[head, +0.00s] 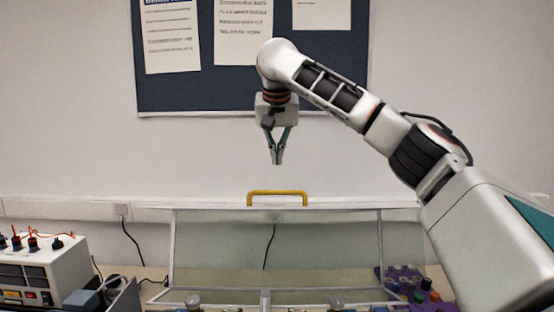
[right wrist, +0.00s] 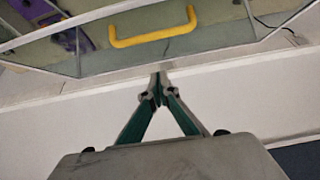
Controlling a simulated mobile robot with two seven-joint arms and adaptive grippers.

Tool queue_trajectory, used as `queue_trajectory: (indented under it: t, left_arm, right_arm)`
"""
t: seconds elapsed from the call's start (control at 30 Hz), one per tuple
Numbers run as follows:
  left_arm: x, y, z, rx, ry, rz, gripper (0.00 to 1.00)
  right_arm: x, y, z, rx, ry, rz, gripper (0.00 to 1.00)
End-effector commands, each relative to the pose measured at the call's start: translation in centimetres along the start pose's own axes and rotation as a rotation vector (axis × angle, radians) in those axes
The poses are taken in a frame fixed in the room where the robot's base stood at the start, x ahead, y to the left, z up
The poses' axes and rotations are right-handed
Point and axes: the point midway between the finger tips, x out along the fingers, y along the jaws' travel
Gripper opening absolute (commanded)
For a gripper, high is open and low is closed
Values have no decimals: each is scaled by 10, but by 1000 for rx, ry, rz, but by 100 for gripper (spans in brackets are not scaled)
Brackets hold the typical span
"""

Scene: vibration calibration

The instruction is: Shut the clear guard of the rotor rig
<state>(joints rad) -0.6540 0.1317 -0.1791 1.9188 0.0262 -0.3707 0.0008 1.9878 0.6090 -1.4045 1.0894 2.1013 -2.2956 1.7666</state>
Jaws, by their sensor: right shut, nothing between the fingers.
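The clear guard (head: 330,238) stands raised at the back of the rotor rig in the head view, a see-through panel in a pale frame. A yellow handle (head: 277,193) sits on its top edge. The handle also shows in the right wrist view (right wrist: 153,37). My right gripper (head: 277,161) points down, shut and empty, above the handle in the head view and apart from it. In the right wrist view its fingertips (right wrist: 159,76) show below the handle, against the wall. The rig's lower part is cut off by the head view's bottom edge. My left gripper is not in view.
A white instrument box (head: 45,265) with red leads stands at the left. A purple tray (head: 412,284) with several small parts lies at the right, partly behind my right arm. A dark notice board (head: 215,88) hangs on the wall behind.

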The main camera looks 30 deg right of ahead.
Motion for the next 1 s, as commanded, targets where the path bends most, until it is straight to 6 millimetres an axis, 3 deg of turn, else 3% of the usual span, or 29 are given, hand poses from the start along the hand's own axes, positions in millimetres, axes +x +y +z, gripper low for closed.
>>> queue_trajectory:
  t: [0.4, 0.7, 1.0]
  left_arm:
    - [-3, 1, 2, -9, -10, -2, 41]
    - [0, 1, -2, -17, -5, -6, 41]
    - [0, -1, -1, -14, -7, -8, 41]
  right_arm:
    - [81, 0, 2, 0, -2, 0, 0]
    - [67, 1, 31, -1, -1, -1, 0]
    - [65, 1, 38, 1, -1, 0, 0]
